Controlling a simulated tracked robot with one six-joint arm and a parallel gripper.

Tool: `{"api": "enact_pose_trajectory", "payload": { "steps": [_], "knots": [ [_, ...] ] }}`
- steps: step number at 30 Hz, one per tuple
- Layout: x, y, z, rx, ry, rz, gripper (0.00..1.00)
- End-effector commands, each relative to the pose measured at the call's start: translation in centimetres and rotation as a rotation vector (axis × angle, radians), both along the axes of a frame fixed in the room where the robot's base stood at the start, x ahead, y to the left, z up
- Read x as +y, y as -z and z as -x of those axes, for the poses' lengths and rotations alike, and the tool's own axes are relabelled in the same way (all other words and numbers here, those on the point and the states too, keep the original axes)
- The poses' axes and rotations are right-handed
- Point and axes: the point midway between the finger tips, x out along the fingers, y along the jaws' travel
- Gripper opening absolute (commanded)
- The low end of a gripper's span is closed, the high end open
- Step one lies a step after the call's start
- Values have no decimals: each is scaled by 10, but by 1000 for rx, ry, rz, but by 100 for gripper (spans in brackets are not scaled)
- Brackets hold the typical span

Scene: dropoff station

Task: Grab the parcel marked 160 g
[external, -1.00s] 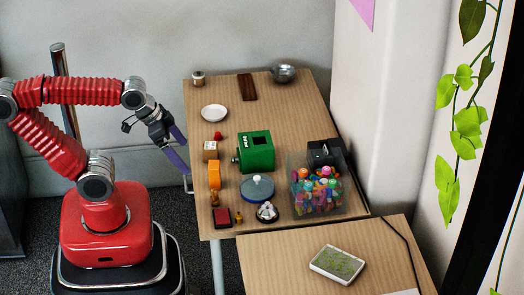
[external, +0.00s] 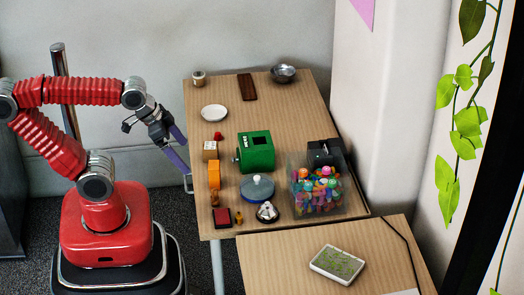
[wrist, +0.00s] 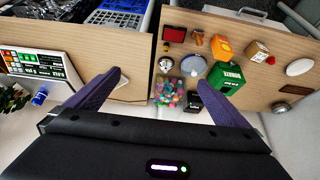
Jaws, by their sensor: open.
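A small brown cardboard box (external: 210,151) sits at the left edge of the table, behind an orange box and left of the green box. It is the only parcel-like thing I see; its marking is too small to read. In the wrist view the brown box (wrist: 256,49) is at the upper right, clear of my fingers. My gripper (external: 182,151) is open and empty, just left of the table edge and pointing down toward it.
An orange box (external: 214,175), a green donation box (external: 255,152) and a small red object (external: 218,135) stand near the brown box. A white plate (external: 214,112) lies behind. A clear bin (external: 316,190) of colourful pieces stands right. The table's back middle is fairly clear.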

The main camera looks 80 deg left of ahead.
Motion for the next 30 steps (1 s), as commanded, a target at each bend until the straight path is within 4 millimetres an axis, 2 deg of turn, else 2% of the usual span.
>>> {"api": "enact_pose_trajectory", "payload": {
  "steps": [10, 24, 30],
  "knots": [
    [0, 0, 0, 0, 0, 0, 99],
    [0, 0, 0, 0, 0, 0, 66],
    [0, 0, 0, 0, 0, 0, 66]
  ]
}}
